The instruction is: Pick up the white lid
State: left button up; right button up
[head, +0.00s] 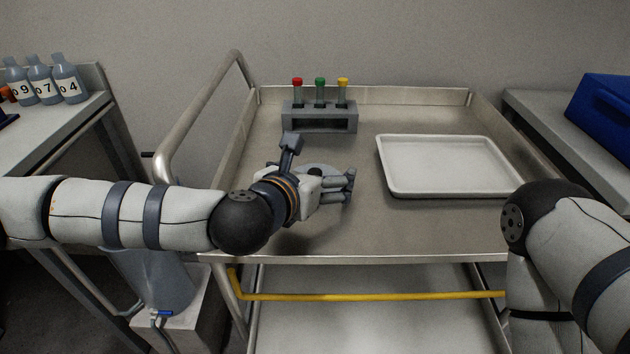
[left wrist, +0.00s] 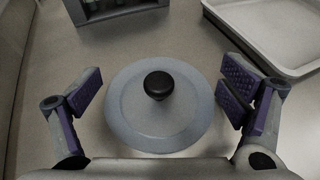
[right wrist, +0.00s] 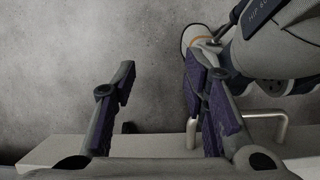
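The white lid (left wrist: 185,117) is round and pale grey-white with a black knob (left wrist: 158,85), and lies flat on the metal cart top. In the head view my left gripper (head: 346,184) mostly hides it. My left gripper is open and empty, with its purple-padded fingers apart on either side of the lid in the left wrist view (left wrist: 163,92). Neither finger visibly touches the lid. My right gripper (right wrist: 160,92) is open and empty in the right wrist view, with floor and a pale surface edge beyond it. Its fingers are out of the head view.
A rack (head: 318,116) with red-, green- and yellow-capped tubes stands behind my left gripper. A white tray (head: 450,191) lies to the right on the cart. The cart (head: 290,244) has raised edges. Bottles (head: 40,80) stand on the left bench. A blue object (head: 603,112) sits at right.

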pick_arm(q)
jog(key=c, duration=1)
jog(key=shift+o, duration=0.2)
